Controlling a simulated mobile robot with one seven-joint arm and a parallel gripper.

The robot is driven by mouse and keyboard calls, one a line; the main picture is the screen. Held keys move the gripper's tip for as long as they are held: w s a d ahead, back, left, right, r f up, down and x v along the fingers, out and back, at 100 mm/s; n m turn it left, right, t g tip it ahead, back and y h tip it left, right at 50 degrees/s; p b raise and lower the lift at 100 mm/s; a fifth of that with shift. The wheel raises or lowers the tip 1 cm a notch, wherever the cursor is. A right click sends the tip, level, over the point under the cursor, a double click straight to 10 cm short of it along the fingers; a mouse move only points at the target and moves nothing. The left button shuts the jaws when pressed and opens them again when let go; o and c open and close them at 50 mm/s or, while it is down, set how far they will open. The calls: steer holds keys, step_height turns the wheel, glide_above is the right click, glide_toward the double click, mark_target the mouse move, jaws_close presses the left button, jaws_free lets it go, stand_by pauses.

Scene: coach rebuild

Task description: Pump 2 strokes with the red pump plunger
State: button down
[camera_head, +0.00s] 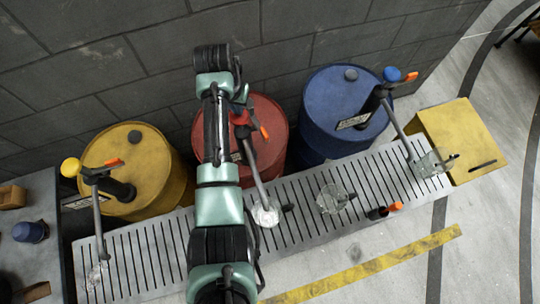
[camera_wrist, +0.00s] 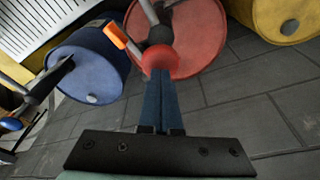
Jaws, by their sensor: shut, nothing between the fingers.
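The red pump plunger has a round red knob (camera_head: 240,117) on top of the pump on the red drum (camera_head: 270,125), partly hidden by my arm in the head view. In the wrist view the red knob (camera_wrist: 160,58) is right at the tips of my gripper (camera_wrist: 161,78), in front of the red drum (camera_wrist: 200,30). My gripper's blue fingers are shut together with nothing between them. The fingertips overlap the knob's lower edge in that view; I cannot tell whether they touch it. An orange lever (camera_wrist: 115,36) sticks out beside the pump.
A yellow drum (camera_head: 150,165) and a blue drum (camera_head: 350,105), each with its own pump, flank the red one against a block wall. A slatted grate (camera_head: 300,215) in front carries clear jars (camera_head: 333,198). A yellow box (camera_head: 460,135) stands at the right.

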mark_target(238, 118)
steer(key=shift+s+d+f+b, duration=0.1)
steer(key=shift+f+b, duration=0.85)
steer(key=shift+f, duration=0.55)
steer(key=shift+s+f+b, duration=0.1)
steer(key=shift+f+b, duration=0.85)
steer(key=shift+f, duration=0.75)
steer(key=shift+w+r+p, duration=0.2)
steer(key=shift+r+p, duration=3)
steer(key=shift+r, duration=0.5)
step_height(238, 118, up, 6)
steer(key=p, duration=0.5)
steer(key=shift+p, duration=0.4)
